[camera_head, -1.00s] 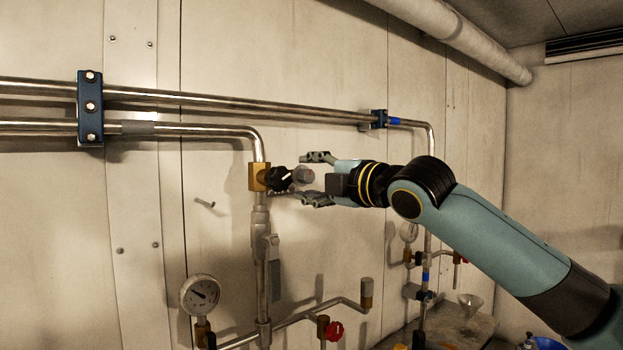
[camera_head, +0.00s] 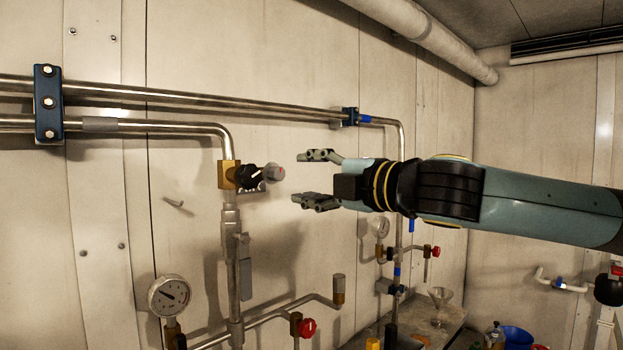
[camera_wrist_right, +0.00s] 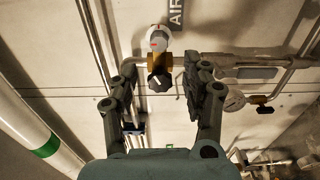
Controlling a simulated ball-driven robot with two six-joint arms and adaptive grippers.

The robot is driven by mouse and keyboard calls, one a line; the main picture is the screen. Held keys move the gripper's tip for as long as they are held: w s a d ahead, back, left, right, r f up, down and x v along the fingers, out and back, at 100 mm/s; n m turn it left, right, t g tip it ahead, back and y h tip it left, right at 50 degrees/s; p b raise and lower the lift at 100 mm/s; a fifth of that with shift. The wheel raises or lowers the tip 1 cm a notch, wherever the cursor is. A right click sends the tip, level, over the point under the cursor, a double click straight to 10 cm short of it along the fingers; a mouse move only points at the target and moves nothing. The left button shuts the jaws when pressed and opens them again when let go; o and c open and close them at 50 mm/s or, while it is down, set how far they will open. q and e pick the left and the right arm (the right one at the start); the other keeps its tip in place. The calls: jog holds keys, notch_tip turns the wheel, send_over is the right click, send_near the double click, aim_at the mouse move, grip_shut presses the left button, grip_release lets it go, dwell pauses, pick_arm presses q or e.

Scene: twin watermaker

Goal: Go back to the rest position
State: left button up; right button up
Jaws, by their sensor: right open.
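My right gripper (camera_head: 318,178) is open and empty, with its fingers pointing left toward the wall pipes. In front of it, a little apart, are a black knob (camera_head: 249,176) with a white mark and a grey knob (camera_head: 274,173) on a brass valve body (camera_head: 228,174). In the right wrist view the open fingers (camera_wrist_right: 162,92) frame the black knob (camera_wrist_right: 159,80) and the grey knob with a red mark (camera_wrist_right: 158,38), with nothing between the fingertips. My left gripper is not in view.
Steel pipes (camera_head: 180,100) run along the wall. A pressure gauge (camera_head: 170,296) and a red-handled valve (camera_head: 306,327) are below. A bench with a glass funnel (camera_head: 440,296) and a blue container (camera_head: 516,337) stand at lower right. The space around my right forearm looks free.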

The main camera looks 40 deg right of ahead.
dwell(0.5)
